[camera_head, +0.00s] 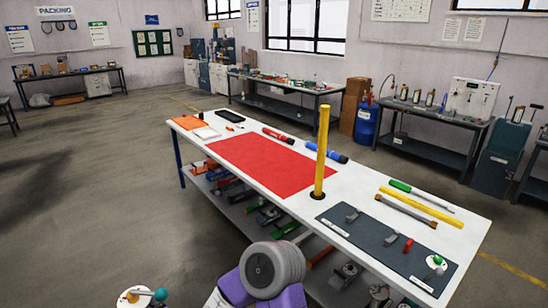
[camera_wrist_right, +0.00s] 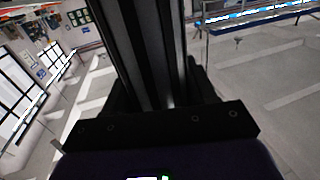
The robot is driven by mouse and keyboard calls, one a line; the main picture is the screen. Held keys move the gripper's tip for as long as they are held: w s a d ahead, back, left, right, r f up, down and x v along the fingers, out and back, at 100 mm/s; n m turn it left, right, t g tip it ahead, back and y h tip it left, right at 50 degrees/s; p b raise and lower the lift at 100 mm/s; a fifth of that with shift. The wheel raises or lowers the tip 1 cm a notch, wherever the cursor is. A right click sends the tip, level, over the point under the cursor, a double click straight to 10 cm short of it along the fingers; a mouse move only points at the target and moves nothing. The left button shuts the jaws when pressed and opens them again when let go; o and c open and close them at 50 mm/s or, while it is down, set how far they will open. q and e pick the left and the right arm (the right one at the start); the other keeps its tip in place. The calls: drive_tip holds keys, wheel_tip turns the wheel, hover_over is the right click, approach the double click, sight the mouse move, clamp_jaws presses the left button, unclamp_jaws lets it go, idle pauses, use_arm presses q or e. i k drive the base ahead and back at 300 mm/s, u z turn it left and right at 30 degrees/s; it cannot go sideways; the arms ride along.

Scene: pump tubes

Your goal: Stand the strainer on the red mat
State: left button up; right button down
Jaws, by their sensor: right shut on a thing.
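The red mat (camera_head: 265,163) lies flat on the white table (camera_head: 455,232), and its surface is bare. I cannot pick out the strainer for certain in either view. A yellow tube (camera_head: 322,135) stands upright on the table in a dark round foot, just beside the mat's right edge. In the right wrist view my right gripper (camera_wrist_right: 150,100) shows as dark parallel parts close together. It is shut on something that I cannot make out. The right gripper cannot be made out in the head view. My left gripper is in neither view.
Red and blue tubes lie behind the mat. A dark tray (camera_head: 343,236) with small parts lies at the table's right end, beside yellow and green-handled rods. An orange item (camera_head: 185,122) and a black tray (camera_head: 230,116) sit at the far left. The shelf below is crowded.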

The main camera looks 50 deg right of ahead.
sight(255, 160)
drive_tip(key=z, duration=1.1)
drive_tip(key=i, duration=1.1)
drive_tip(key=z, duration=0.55)
drive_tip(key=i, duration=2.3)
drive_tip(key=u, duration=0.55)
